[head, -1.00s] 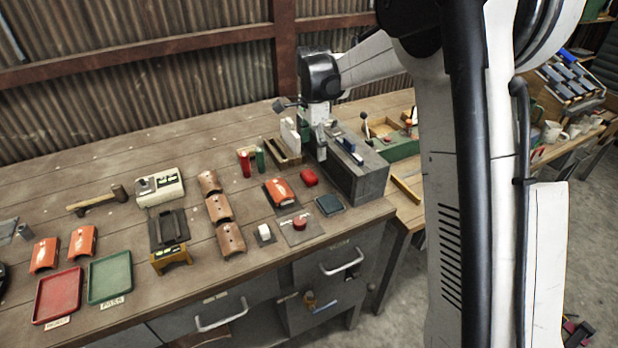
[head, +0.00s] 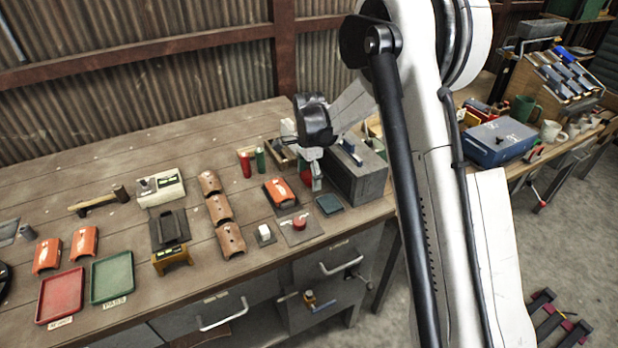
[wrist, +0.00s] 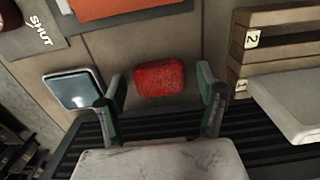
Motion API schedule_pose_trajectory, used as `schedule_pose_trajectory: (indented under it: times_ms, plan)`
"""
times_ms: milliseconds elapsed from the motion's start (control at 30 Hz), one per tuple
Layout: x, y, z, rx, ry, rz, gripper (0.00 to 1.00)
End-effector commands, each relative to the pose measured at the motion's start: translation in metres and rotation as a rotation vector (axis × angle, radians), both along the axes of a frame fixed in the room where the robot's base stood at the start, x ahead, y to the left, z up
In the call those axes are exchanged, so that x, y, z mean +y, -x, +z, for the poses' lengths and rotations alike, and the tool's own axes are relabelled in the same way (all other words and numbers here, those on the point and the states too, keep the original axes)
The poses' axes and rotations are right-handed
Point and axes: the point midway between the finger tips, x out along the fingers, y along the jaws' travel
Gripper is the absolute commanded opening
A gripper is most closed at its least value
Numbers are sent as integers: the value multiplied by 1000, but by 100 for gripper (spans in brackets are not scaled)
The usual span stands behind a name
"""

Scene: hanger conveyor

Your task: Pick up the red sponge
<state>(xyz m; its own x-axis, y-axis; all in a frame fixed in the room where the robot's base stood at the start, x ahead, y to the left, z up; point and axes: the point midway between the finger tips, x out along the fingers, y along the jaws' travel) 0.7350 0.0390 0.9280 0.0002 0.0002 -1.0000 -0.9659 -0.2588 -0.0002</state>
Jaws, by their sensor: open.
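The red sponge (wrist: 159,78) lies on the bench between the two fingers in the wrist view, a little beyond the fingertips. My gripper (wrist: 162,82) is open, with a green-lined finger on each side of the sponge and a visible gap to each. In the head view my gripper (head: 311,178) is low over the bench, left of the grey block. The sponge (head: 303,172) shows there only in part behind it.
A dark square pad (wrist: 74,89) lies close to the left finger. A wooden rack (wrist: 270,48) marked 2 stands beyond the right finger. An orange curved piece (head: 279,191) and a red button (head: 300,224) are nearby.

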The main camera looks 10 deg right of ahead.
Motion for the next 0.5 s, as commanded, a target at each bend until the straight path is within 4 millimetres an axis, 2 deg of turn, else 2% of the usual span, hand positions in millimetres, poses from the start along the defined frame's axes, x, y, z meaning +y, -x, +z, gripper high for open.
schedule_pose_trajectory:
  times_ms: [233,500]
  plan:
    - [0,0,-2,0,0,0,70]
    - [0,0,-1,0,0,0,34]
